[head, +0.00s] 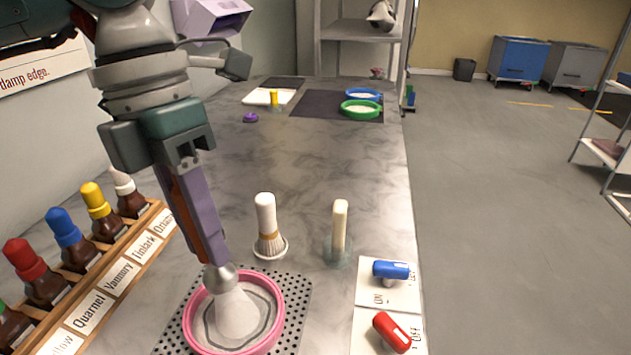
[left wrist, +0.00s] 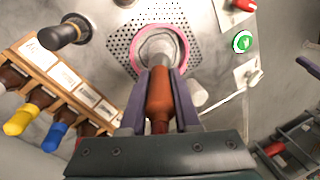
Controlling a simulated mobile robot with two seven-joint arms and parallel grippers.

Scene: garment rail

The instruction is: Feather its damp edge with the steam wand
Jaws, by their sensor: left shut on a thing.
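My left gripper (head: 214,256) reaches down over the counter, its purple fingers shut on the steam wand, whose brown handle (left wrist: 159,95) shows between them in the left wrist view. The wand's silver round tip (head: 220,277) points down, and a pale cone of steam (head: 236,312) spreads from it. Below is a pink hoop (head: 279,318) with a pale surface inside, and a dark grey wavy outline, apparently the damp edge (head: 262,302), shows around the steam. The steam hides the middle. The hoop also shows in the left wrist view (left wrist: 184,40). My right gripper is not in view.
The hoop rests on a perforated plate (head: 293,292). A white-handled brush (head: 266,215) and a cream stick (head: 339,225) stand behind it. A blue switch (head: 391,269) and a red switch (head: 391,332) are at right. A labelled wooden rack (head: 118,262) holds dropper bottles at left.

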